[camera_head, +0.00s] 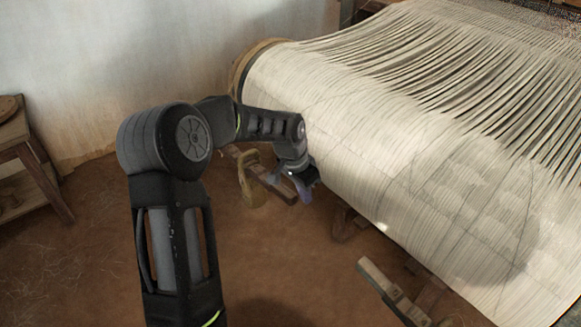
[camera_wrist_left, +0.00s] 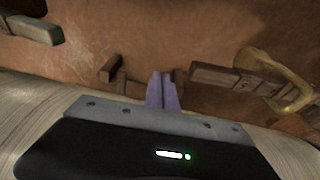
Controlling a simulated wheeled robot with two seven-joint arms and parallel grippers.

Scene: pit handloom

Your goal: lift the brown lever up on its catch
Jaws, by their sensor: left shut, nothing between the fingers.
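A brown wooden bar (camera_head: 268,187), which looks like the lever, sticks out below the cloth beam, beside a tan curved piece (camera_head: 251,183) that may be its catch. In the left wrist view the bar (camera_wrist_left: 222,78) lies right of the fingers, with the curved piece (camera_wrist_left: 290,72) around its far part. My left gripper (camera_head: 304,192) is shut and empty, with purple fingertips pointing down near the bar's right end. It also shows in the left wrist view (camera_wrist_left: 162,88); a small gap seems to separate fingers and bar. I cannot tell whether the bar rests on the catch. My right gripper is out of view.
The large roll of pale threads (camera_head: 370,140) fills the right side, close to my left gripper. Another wooden bar (camera_head: 378,280) sticks out lower right. A wooden stool (camera_head: 30,150) stands at the left wall. The brown floor in between is clear.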

